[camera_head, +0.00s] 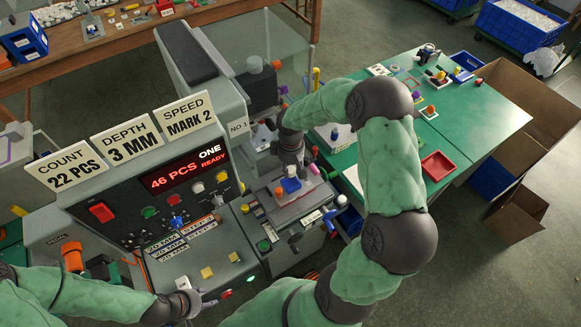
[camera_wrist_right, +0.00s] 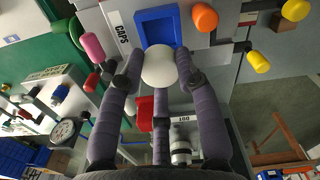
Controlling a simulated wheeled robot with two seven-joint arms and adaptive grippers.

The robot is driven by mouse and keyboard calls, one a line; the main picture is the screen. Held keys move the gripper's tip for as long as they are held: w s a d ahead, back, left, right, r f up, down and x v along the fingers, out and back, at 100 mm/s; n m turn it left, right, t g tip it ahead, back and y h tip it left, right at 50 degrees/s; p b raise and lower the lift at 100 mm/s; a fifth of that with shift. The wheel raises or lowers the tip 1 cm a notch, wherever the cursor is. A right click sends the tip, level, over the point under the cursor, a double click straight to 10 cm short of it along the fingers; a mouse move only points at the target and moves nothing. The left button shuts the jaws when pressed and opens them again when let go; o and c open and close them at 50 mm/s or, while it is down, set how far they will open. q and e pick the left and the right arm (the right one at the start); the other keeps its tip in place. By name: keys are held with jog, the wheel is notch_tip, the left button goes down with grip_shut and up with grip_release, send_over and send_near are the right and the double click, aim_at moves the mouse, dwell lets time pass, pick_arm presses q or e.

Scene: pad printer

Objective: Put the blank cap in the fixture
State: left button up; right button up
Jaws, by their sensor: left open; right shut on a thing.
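The blank cap is a round white piece (camera_wrist_right: 160,66) held between the fingers of my right gripper (camera_wrist_right: 158,78) in the right wrist view. Just beyond it is a blue square holder (camera_wrist_right: 157,27) with a recess, beside a label reading CAPS. In the head view my right gripper (camera_head: 291,164) points down over the blue holder (camera_head: 291,186) on the machine's front platform. The cap is at the holder's near edge in the wrist view; I cannot tell whether they touch. My left gripper (camera_head: 199,299) is open and empty at the lower left, by the machine's sloped panel.
The grey machine (camera_head: 190,120) with knobs and a lit display fills the left. Orange (camera_wrist_right: 205,16), pink (camera_wrist_right: 92,47) and yellow (camera_wrist_right: 257,62) knobs surround the holder. A green table (camera_head: 490,115) with a red tray (camera_head: 437,166) stands right, cardboard boxes (camera_head: 535,105) beyond.

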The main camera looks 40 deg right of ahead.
jog(key=b, duration=0.4)
send_over(291, 183)
jog(key=shift+f, duration=2.6)
jog(key=shift+f, duration=0.2)
jog(key=shift+f+b, duration=0.3)
jog(key=shift+f, duration=0.2)
jog(key=o, duration=0.8)
jog(key=shift+r, duration=0.1)
jog(key=shift+r+p, duration=2)
jog(key=shift+r, duration=1)
